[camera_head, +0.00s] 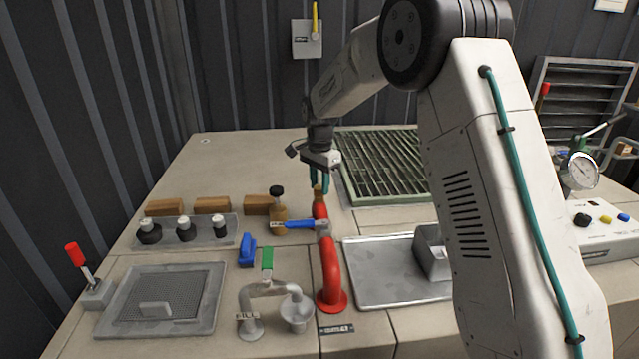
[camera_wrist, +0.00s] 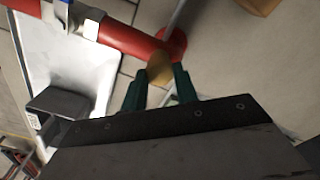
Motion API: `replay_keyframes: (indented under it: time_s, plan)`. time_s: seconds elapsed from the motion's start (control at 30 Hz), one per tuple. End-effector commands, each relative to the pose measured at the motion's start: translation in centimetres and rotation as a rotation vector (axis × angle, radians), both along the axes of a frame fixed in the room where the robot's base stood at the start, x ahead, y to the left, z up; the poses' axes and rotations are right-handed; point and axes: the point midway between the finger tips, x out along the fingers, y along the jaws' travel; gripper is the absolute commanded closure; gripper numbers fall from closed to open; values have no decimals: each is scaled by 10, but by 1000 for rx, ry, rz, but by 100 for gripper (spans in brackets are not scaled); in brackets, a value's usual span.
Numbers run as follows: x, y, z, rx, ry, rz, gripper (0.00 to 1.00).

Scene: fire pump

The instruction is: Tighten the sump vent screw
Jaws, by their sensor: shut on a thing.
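A red pipe (camera_head: 330,265) rises from a round red flange and bends back over the bench; it also shows in the wrist view (camera_wrist: 120,36). The fingers hide the lower side of the head, and any thread is out of sight.
A blue lever (camera_head: 300,224) sits on the red pipe close to my gripper. A green grating (camera_head: 385,160) lies behind right; a metal tray (camera_head: 385,285) with a grey block is at front right.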

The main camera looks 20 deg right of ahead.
Motion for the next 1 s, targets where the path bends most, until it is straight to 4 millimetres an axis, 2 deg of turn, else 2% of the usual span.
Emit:
replay_keyframes:
  time_s: [0.63,0.67,0.73,1.0]
  plan:
    - [1,0,2,0,-4,-55,93]
    - [1,0,2,0,-4,-55,68]
    - [1,0,1,1,-4,-55,49]
    - [0,0,1,0,-2,-54,49]
